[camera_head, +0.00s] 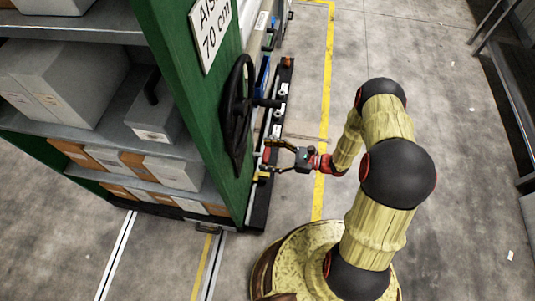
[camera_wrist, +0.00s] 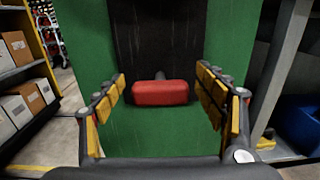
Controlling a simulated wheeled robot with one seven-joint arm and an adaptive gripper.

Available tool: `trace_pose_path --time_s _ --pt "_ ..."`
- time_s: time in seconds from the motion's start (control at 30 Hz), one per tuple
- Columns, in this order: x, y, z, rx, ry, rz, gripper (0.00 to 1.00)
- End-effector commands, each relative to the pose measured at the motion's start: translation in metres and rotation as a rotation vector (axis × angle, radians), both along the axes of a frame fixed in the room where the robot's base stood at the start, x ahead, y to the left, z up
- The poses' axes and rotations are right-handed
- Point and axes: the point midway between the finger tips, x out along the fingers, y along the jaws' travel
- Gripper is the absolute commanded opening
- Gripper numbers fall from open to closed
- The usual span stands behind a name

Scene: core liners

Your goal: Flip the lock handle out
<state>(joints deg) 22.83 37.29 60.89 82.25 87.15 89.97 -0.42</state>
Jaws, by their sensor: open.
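The lock handle is a red block (camera_wrist: 160,93) on a dark stem, in the middle of the wrist view. It stands out from a black plate (camera_wrist: 150,35) on the green shelf end panel (camera_wrist: 90,50). My gripper (camera_wrist: 162,100) is open, with one yellow-padded finger on each side of the red handle. I see gaps between both fingers and the handle. In the head view my gripper (camera_head: 270,157) reaches the green panel (camera_head: 190,80) just below the black handwheel. The handle is mostly hidden by my gripper there.
A black handwheel (camera_head: 237,110) juts from the panel just above my gripper. Shelves with grey boxes (camera_head: 65,80) stand at the left. A yellow floor line (camera_head: 326,80) runs past my arm. The grey floor on the right (camera_head: 455,150) is mostly clear.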

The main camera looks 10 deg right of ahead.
Motion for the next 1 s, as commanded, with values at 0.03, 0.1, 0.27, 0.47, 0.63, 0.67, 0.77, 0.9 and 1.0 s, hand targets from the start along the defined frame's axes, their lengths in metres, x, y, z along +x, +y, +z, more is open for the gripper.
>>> trace_pose_path --time_s 0.03,0.1,0.27,0.47,0.63,0.67,0.77,0.9,1.0 --pt "0.0 0.0 0.0 0.0 0.0 0.0 0.71" --pt "0.0 0.0 0.0 0.0 0.0 0.0 0.71" --pt "-0.002 -0.008 0.0 0.0 0.0 -0.002 0.71" --pt "-0.012 -0.039 0.0 0.0 0.0 -0.006 0.71" --pt "-0.024 -0.071 0.0 0.0 0.0 -0.006 0.71" --pt "-0.026 -0.076 0.0 0.0 0.0 -0.006 0.71" --pt "-0.032 -0.091 0.0 0.0 -0.001 -0.004 0.71" --pt "-0.038 -0.106 0.0 0.0 0.0 -0.003 0.71" --pt "-0.04 -0.111 0.0 0.0 0.0 -0.001 0.71"
